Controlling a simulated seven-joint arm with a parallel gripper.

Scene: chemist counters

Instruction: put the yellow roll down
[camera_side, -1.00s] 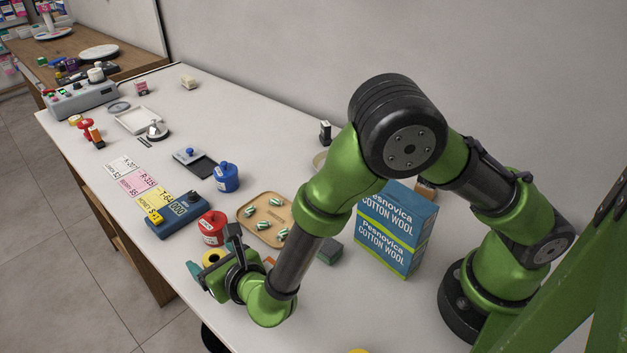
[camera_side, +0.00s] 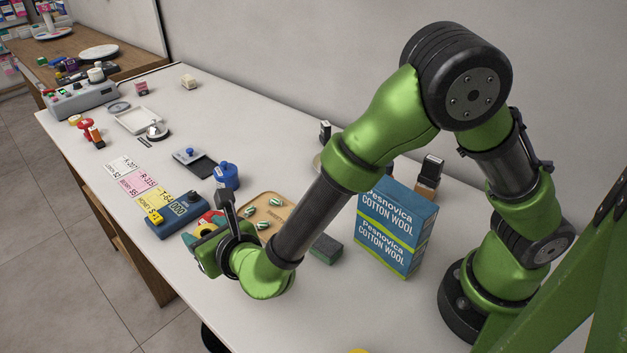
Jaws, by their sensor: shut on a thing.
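The yellow roll (camera_side: 204,229) shows only as a small yellow patch at my gripper; the rest of it is hidden by the gripper body. My gripper (camera_side: 203,238) is shut on it, at the front left part of the counter, just in front of the red jar (camera_side: 211,216). The red jar is mostly hidden behind the gripper. I cannot tell whether the roll touches the counter or the jar.
A blue jar (camera_side: 227,176), a wooden tray (camera_side: 258,199) with green-striped pieces and a green block (camera_side: 326,249) are near. Cotton wool boxes (camera_side: 393,235) stand right.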

